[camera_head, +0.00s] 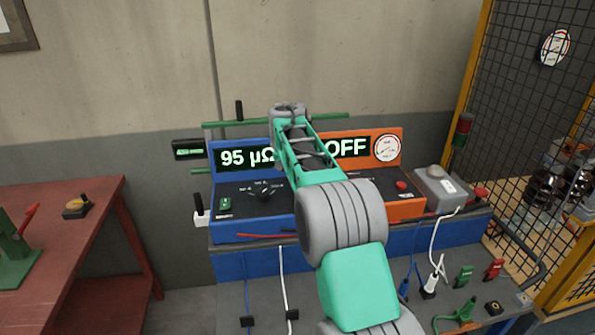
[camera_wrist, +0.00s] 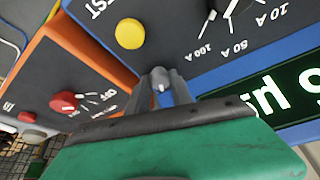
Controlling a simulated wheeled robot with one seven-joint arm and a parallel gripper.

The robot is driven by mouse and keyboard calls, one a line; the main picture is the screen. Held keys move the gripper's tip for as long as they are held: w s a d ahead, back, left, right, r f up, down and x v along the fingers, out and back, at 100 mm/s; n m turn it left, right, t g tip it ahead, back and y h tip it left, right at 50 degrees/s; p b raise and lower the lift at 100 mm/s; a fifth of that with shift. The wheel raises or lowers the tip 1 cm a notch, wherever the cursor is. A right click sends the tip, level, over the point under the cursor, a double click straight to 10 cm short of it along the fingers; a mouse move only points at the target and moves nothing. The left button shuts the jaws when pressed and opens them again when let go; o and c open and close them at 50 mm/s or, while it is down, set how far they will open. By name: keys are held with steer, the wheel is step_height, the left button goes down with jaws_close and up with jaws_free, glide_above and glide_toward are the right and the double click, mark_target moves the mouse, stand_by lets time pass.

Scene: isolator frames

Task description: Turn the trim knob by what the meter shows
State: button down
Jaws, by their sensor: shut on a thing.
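The meter is a blue box (camera_head: 228,226) whose lit display (camera_head: 240,157) reads 95 µΩ, its right end hidden by my arm. Its range selector, a black knob (camera_head: 264,193), sits below the display; part of it shows in the wrist view (camera_wrist: 240,10), near labels 10 A, 50 A and 100 A. My gripper (camera_wrist: 163,84) is shut, its dark fingers close together around a small pale piece, which seems to be the trim knob (camera_wrist: 162,88). Its pointer and marks are hidden. In the head view my arm covers the gripper and this spot.
An orange box (camera_head: 408,208) beside the meter shows OFF and has a round dial (camera_head: 387,148). Its red knob (camera_wrist: 64,102) and a yellow button (camera_wrist: 130,33) lie close to my gripper. A grey box (camera_head: 440,185) stands at right. Cables hang in front.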

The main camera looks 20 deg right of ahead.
steer(key=shift+r+m+g+h+p, duration=0.15)
steer(key=shift+m+g+h+p, duration=0.15)
steer(key=shift+m+p, duration=0.7)
steer(key=shift+w, duration=0.1)
steer(key=c, duration=1.1)
jaws_free()
steer(key=shift+c, duration=0.2)
steer(key=v, duration=0.7)
steer(key=shift+a+r, duration=0.15)
steer(key=shift+r, duration=0.1)
